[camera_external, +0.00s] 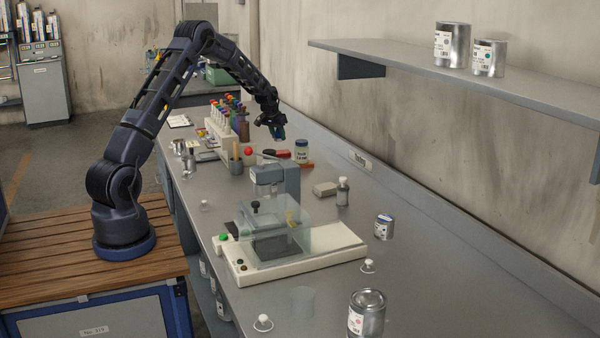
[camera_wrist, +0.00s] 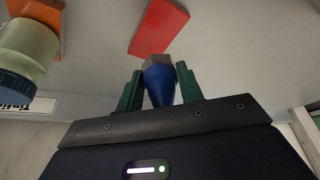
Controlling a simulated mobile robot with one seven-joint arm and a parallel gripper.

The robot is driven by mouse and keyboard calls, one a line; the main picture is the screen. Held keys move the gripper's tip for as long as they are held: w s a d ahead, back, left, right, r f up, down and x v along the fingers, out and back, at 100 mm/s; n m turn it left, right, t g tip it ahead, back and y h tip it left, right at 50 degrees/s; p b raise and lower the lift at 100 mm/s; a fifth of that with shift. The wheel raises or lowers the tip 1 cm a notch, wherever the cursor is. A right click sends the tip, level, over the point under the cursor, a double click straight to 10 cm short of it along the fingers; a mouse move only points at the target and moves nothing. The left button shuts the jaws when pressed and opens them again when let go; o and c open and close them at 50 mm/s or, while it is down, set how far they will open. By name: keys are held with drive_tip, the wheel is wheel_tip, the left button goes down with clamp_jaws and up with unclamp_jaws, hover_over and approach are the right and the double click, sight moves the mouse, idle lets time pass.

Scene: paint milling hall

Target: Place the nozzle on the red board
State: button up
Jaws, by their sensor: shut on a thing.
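My gripper (camera_external: 277,132) hangs above the far part of the bench. In the wrist view my gripper (camera_wrist: 158,78) has its green fingers shut on the nozzle (camera_wrist: 160,86), a blue tapered piece with a grey-brown block-like end pointing away from the palm. In the external view the nozzle is too small to tell from the fingers. The red board (camera_wrist: 159,25) lies flat on the bench, just beyond the nozzle's end in the wrist view. It also shows as a small red patch (camera_external: 283,154) below my gripper in the external view. The nozzle appears apart from the board.
A blue-lidded jar (camera_external: 301,150) stands on an orange piece (camera_wrist: 47,17) beside the red board. A rack of colourful vials (camera_external: 222,125), a cup (camera_external: 249,155) and a machine with a clear guard (camera_external: 272,228) are nearby. Bare bench lies toward the wall.

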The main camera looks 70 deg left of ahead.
sight(278, 152)
drive_tip(key=shift+f, duration=2.5)
drive_tip(key=shift+f, duration=0.15)
drive_tip(key=o, duration=1)
drive_tip(key=v, duration=1.2)
drive_tip(key=shift+d+r, duration=0.1)
drive_tip(key=shift+r, duration=0.1)
